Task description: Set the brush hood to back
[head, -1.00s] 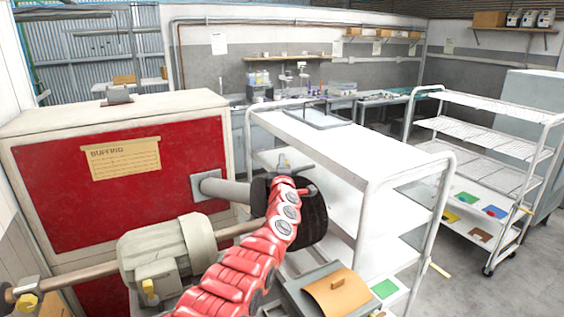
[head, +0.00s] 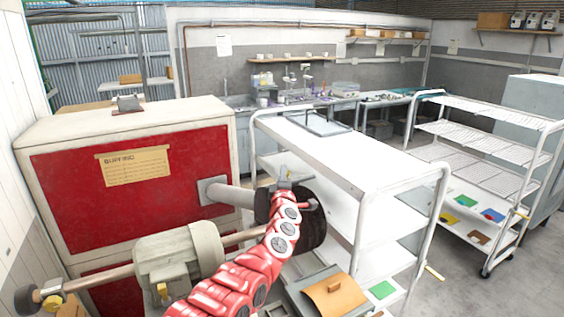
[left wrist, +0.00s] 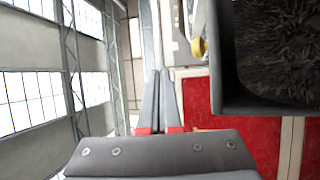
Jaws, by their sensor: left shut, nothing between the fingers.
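The dark brush hood (head: 314,222) is at the right end of the motor shaft, beside the grey duct pipe, in the head view. My red left arm crosses in front of it and hides much of it. In the left wrist view the hood's dark shell (left wrist: 262,106) is at the right, around dark brush bristles (left wrist: 280,45). My left gripper (left wrist: 162,75) is shut and empty, to the left of the hood shell and apart from it in that picture. In the head view the gripper is mostly hidden behind the arm. My right gripper is in neither view.
A red-fronted cabinet (head: 70,200) with a buffing label stands at left, behind a grey-green motor (head: 180,255). A white cart (head: 375,165) is close behind the hood. A wire-shelf trolley (head: 490,140) stands farther right.

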